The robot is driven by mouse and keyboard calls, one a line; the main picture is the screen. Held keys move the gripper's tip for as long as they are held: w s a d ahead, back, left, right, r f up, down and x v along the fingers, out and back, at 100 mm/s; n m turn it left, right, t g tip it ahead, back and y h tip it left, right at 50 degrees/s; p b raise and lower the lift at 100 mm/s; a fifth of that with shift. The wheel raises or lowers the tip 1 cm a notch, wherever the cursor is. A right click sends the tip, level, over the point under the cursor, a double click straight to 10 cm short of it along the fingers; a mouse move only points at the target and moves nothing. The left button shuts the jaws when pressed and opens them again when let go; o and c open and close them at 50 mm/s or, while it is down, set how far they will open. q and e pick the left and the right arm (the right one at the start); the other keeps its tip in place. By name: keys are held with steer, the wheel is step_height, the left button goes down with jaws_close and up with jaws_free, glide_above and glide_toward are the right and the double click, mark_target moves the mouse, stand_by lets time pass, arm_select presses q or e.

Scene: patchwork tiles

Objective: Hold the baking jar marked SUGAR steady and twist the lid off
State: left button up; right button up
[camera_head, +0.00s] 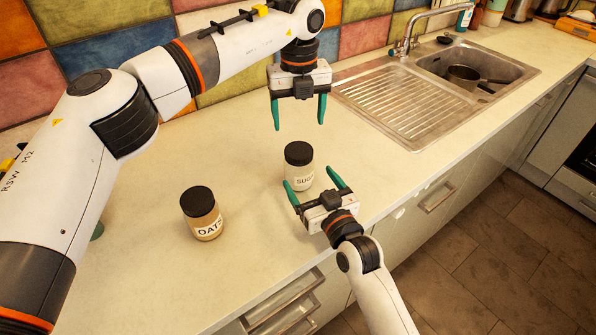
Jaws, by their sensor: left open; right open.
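The SUGAR jar (301,176) stands upright on the worktop near the middle of the head view, with pale contents and a black lid (298,153) on top. My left gripper (299,125) is open, pointing down, above and behind the jar, with its green fingers empty. My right gripper (312,180) is open in front of the jar, its fingers pointing toward the jar's lower part. The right gripper covers some of the jar's base and label. I cannot tell whether its fingers touch the glass.
A second jar, marked OATS (203,220), with a black lid stands to the left on the worktop (140,270). A steel sink (420,105) with a pan (464,77) lies at the back right. A tiled wall (110,60) runs behind. The worktop's front edge is close to my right gripper.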

mark_target(296, 159)
steer(key=x, duration=0.8)
steer(key=shift+w+a, duration=0.1)
steer(key=shift+w, duration=0.25)
steer(key=shift+f, duration=0.1)
steer(key=shift+c, duration=0.3)
